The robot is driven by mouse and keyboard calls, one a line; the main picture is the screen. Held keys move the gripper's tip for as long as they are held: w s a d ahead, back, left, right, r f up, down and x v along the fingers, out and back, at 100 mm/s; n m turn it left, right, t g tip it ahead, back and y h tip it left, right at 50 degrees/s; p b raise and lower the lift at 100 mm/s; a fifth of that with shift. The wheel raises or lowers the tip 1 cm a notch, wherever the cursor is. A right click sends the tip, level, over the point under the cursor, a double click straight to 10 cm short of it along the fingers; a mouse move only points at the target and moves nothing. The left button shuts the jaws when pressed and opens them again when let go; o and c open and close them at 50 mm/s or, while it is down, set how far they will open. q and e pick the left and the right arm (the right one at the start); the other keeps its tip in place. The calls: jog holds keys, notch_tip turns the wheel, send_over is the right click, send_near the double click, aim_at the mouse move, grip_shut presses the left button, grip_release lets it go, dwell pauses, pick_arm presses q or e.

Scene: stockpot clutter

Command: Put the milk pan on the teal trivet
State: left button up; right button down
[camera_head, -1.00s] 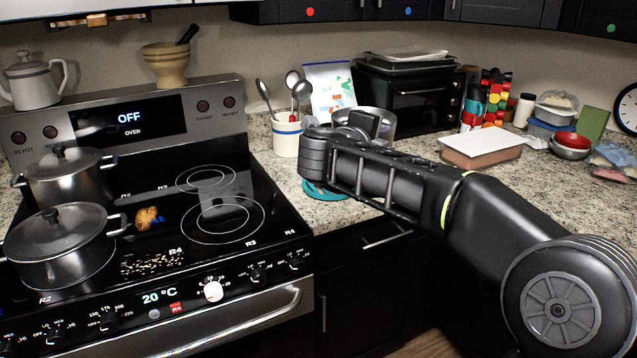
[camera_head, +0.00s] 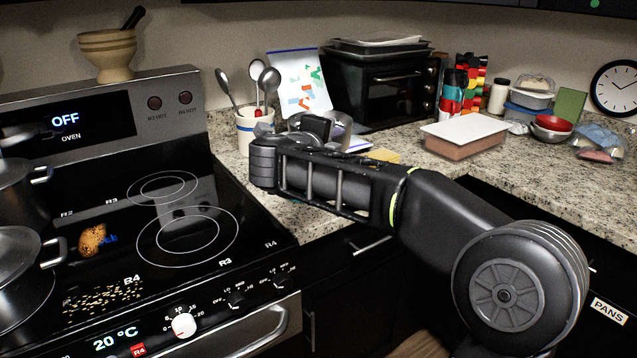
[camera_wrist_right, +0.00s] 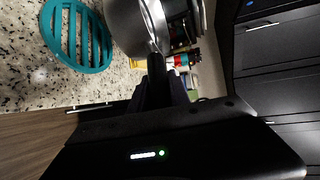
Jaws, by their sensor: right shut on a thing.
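The milk pan (camera_wrist_right: 128,22) is a grey metal pan, cut off by the top edge of the right wrist view. Its dark handle runs down into my right gripper (camera_wrist_right: 163,88), which is shut on it. In the head view only part of the pan (camera_head: 340,127) shows behind my right gripper (camera_head: 316,126). The round slotted teal trivet (camera_wrist_right: 77,36) lies on the speckled counter, left of the pan in the wrist view. My left gripper is out of view.
The stove (camera_head: 190,215) with two lidded pots stands at left. A utensil crock (camera_head: 247,130) is close to my right wrist. A toaster oven (camera_head: 380,90) and a pinkish box with a white lid (camera_head: 465,138) stand behind.

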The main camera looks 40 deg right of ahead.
notch_tip(320, 180, down, 5)
jog(key=shift+f+b, duration=0.1)
jog(key=shift+b, duration=0.35)
jog(key=shift+f+b, duration=0.35)
jog(key=shift+f, duration=1.5)
jog(key=shift+f, duration=0.2)
jog(key=c, duration=1.2)
grip_release()
jog(key=shift+c, duration=0.2)
